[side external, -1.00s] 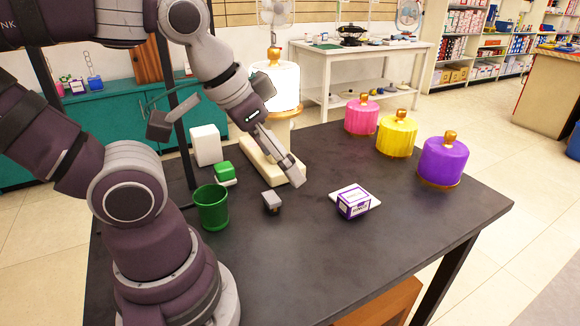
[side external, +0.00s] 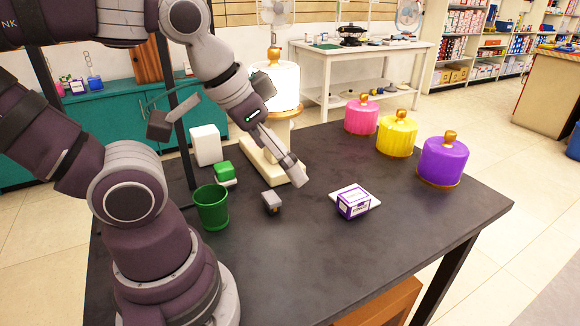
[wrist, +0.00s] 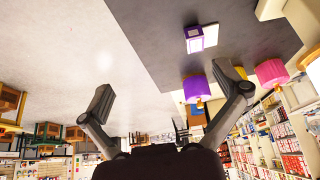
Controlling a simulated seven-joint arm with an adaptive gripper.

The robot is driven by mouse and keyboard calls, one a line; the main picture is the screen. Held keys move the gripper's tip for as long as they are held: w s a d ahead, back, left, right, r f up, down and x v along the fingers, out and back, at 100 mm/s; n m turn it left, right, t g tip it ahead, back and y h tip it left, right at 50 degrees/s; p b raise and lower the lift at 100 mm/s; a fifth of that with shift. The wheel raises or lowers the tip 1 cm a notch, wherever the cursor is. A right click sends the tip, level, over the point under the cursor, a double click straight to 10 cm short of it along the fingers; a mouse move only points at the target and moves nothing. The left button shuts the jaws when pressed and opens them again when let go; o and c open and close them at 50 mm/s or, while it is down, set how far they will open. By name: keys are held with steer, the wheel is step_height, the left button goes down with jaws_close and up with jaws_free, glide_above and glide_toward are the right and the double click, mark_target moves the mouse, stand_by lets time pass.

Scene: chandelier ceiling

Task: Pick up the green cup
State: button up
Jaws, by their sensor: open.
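The green cup (side external: 211,208) stands upright on the dark table, close to my arm's base in the side external view. It is not visible in the wrist view. My gripper (side external: 292,173) is above the table, to the right of the cup and clearly apart from it. In the wrist view my gripper (wrist: 166,88) has its two fingers spread wide with nothing between them. The wrist camera looks out across the table edge and the room.
A small grey block (side external: 271,202) lies right of the cup. A green-topped item (side external: 223,170) and white box (side external: 206,145) stand behind it. A purple-white box (side external: 354,202) sits farther right. Pink (side external: 362,116), yellow (side external: 397,134) and purple (side external: 442,160) domed containers line the far edge.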

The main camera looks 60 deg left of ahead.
steer(key=a+f+n+g, duration=0.2)
steer(key=a+n, duration=0.4)
steer(key=n+g, duration=0.3)
steer(key=n, duration=1)
glide_above(212, 206)
steer(key=a, duration=0.3)
step_height(212, 206, down, 6)
steer(key=f, duration=0.1)
steer(key=shift+g, duration=0.3)
steer(key=f, duration=0.9)
steer(key=shift+w, duration=0.2)
steer(key=shift+f, duration=0.55)
steer(key=c, duration=1.2)
